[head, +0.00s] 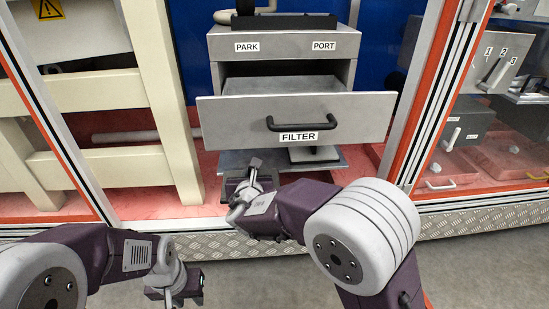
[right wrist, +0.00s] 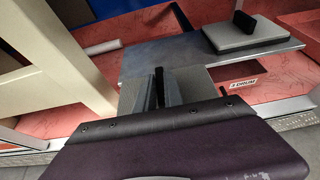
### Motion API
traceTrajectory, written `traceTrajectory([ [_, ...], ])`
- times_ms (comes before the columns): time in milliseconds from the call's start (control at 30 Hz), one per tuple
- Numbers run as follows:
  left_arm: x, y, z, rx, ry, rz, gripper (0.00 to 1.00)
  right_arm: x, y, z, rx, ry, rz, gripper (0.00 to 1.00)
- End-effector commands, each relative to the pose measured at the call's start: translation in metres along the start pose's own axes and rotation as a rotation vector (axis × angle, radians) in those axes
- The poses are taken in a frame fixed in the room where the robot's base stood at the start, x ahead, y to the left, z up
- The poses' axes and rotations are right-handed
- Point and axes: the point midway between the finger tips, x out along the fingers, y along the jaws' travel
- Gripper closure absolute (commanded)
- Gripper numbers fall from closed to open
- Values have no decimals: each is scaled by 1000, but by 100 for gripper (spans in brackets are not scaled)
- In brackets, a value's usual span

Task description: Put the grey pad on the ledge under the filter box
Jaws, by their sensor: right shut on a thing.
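The filter box (head: 225,45) stands at the centre of the head view, its FILTER drawer (head: 235,117) projecting forward. Below it is the ledge (head: 232,160), a flat grey plate, also in the right wrist view (right wrist: 150,60). A grey pad with a black grip (right wrist: 245,35) lies on the ledge's right part. My right gripper (head: 243,186) is at the ledge's front left, shut on the black grip of another grey pad (right wrist: 192,84). Its fingers and wrist hide much of this pad; contact with the ledge cannot be told. My left gripper (head: 185,285) is low, its jaw state unclear.
The drawer's black handle (head: 300,124) sticks out above my right gripper. A cream frame (head: 165,100) stands on the left and an orange-edged post (head: 425,90) on the right. A red floor (head: 100,203) lies beneath the ledge, with a tread-plate step (head: 450,218) in front.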

Motion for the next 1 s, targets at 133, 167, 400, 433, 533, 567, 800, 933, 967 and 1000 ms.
traceTrajectory([
  [133,8,0,1,0,0,0,66,32,-1,11,4,-2,-4,100],
  [167,9,0,1,0,0,0,66,39,-1,14,4,-1,-4,100],
  [400,10,0,1,0,0,0,66,87,-1,35,4,-1,-3,100],
  [433,10,0,1,0,0,0,66,92,-1,37,3,-1,-3,100],
  [533,9,0,1,0,0,0,66,110,-1,44,3,-1,-2,100],
  [567,9,0,1,0,0,0,66,113,-1,46,3,-1,-3,100],
  [800,9,0,1,0,0,0,66,126,-1,52,1,0,-2,100],
  [933,9,0,1,0,0,0,66,134,-1,54,3,-1,-2,100],
  [967,7,0,1,0,0,0,66,138,-1,57,3,-1,-4,100],
  [1000,5,0,1,0,0,0,66,145,-1,60,4,0,-5,100],
])
